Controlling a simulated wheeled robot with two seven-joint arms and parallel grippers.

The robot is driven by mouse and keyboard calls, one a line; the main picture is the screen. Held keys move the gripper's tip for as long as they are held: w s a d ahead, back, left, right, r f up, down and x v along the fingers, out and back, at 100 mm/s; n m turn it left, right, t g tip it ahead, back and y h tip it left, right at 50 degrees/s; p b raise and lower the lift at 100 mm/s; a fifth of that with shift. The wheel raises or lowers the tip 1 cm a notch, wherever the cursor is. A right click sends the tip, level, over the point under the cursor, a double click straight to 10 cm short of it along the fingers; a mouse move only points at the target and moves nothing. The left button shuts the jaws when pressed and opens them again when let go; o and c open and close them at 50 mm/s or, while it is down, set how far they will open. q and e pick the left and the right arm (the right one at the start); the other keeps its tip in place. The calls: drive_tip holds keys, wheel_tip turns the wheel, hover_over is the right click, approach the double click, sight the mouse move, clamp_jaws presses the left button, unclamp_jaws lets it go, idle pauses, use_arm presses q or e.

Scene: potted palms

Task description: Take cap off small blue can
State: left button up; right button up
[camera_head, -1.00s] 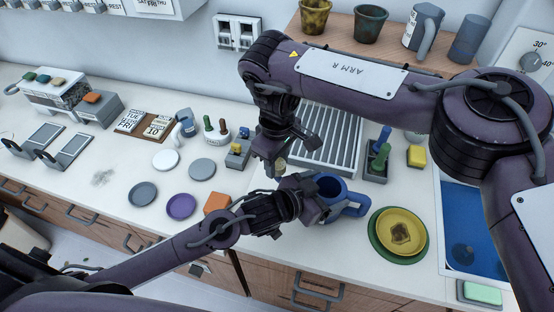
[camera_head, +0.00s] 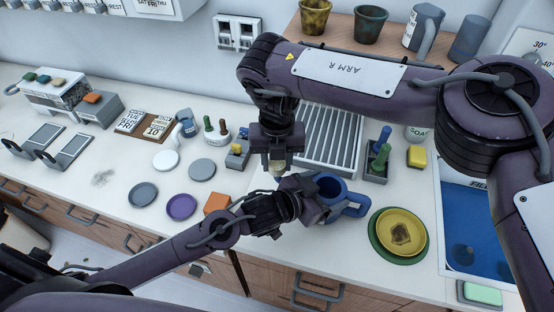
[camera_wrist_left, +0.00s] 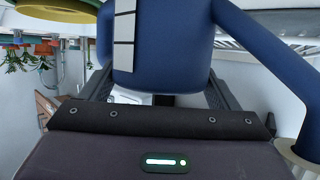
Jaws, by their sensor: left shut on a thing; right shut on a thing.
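The small blue can (camera_head: 331,184) is a blue vessel with a looped handle at its right. My left gripper (camera_head: 318,194) is shut on its left side. In the left wrist view the can (camera_wrist_left: 165,45) fills the middle, with a pale scale strip, and its long spout runs down to the right. A beige ribbed cap (camera_wrist_left: 301,163) shows at the spout's end; I cannot tell whether it is still seated there. In the head view my right gripper (camera_head: 276,160) points down, shut on the pale cap (camera_head: 277,169). The spout is hidden behind my left gripper.
A grey slatted rack (camera_head: 330,140) stands behind the can. A yellow plate on a green one (camera_head: 373,238) lies to its right, and an orange block (camera_head: 217,203) to its left.

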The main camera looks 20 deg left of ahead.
sight(277, 163)
drive_tip(key=n, duration=0.5)
drive_tip(key=shift+r, duration=0.1)
drive_tip(key=n, duration=0.5)
drive_tip(key=shift+r, duration=1.05)
drive_tip(key=shift+r, duration=2.05)
use_arm(q)
drive_tip(key=o, duration=1.8)
